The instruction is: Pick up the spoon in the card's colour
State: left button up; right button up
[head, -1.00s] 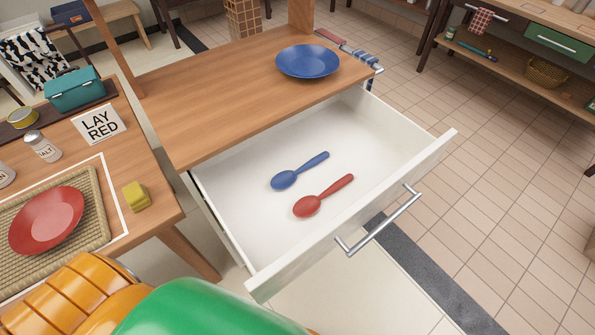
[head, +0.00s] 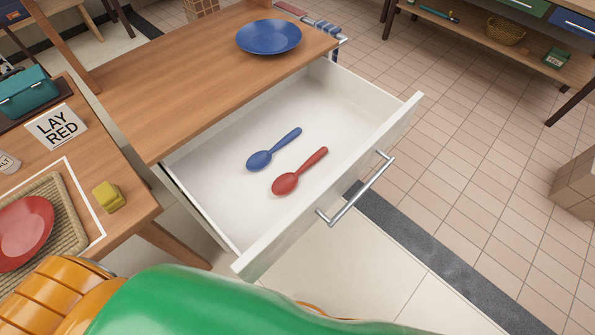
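The card (head: 57,126) on the left table reads "LAY RED" in black on white. A red spoon (head: 299,172) lies in the open white drawer (head: 340,88), nearer the drawer's front, with its handle pointing up and right. A blue spoon (head: 273,150) lies beside it, further back and to the left, apart from it. Neither gripper shows in the head view. A green and orange rounded part along the bottom edge seems to be my own arm.
A blue plate (head: 269,36) sits on the wooden top above the drawer. A red plate (head: 24,228) lies on a woven mat (head: 69,218) at left, near a yellow block (head: 108,197). The drawer's front bar handle (head: 357,190) sticks out over open floor.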

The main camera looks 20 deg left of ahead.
aim_at(285, 183)
jog(key=l+u, duration=0.95)
jog(key=l, duration=0.15)
jog(key=k+l+u, duration=0.1)
jog(key=l+u, duration=0.35)
jog(key=l, duration=0.1)
